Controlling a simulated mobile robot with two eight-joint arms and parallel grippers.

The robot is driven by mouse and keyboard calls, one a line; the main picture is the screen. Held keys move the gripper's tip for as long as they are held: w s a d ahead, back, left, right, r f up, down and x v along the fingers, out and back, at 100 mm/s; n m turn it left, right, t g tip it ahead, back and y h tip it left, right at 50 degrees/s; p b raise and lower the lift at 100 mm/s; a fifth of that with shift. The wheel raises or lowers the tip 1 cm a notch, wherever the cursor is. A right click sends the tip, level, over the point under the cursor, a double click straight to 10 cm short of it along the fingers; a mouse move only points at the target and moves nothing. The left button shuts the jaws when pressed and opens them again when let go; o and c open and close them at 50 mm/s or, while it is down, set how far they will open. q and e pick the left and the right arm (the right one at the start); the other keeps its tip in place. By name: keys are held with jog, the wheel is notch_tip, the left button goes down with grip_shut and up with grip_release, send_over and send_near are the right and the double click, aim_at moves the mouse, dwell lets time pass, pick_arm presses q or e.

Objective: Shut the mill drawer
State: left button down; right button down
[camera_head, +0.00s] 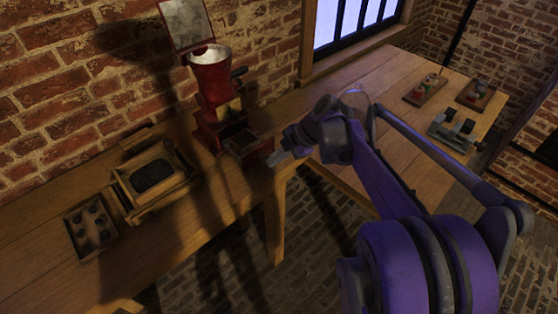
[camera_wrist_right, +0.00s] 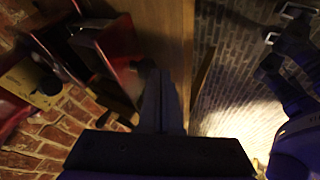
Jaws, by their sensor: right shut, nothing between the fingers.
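The red mill (camera_head: 212,80) stands on the wooden bench against the brick wall, its lid raised above a pale hopper. Its drawer (camera_head: 247,146) sticks out of the base toward the bench's front edge, so it is open. My right gripper (camera_head: 277,158) is shut and empty, just beyond the drawer's red front. In the right wrist view, the shut fingers (camera_wrist_right: 161,98) point along the bench edge, with the drawer (camera_wrist_right: 108,48) close on their left. The dark picture does not show whether they touch. My left gripper is not in view.
A wooden box with dark contents (camera_head: 122,188) and a tray of dark round pieces (camera_head: 72,238) stand left of the mill. Small trays (camera_head: 425,92) and a metal device (camera_head: 455,132) lie on the right bench section. The bench between is mostly clear.

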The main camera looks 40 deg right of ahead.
jog(key=w, duration=0.3)
jog(key=w+p, duration=0.1)
jog(key=w, duration=0.7)
jog(key=shift+a+p, duration=0.35)
jog(key=shift+a, duration=0.05)
jog(key=shift+w, duration=0.4)
jog(key=shift+r, duration=0.1)
jog(key=shift+a, duration=0.15)
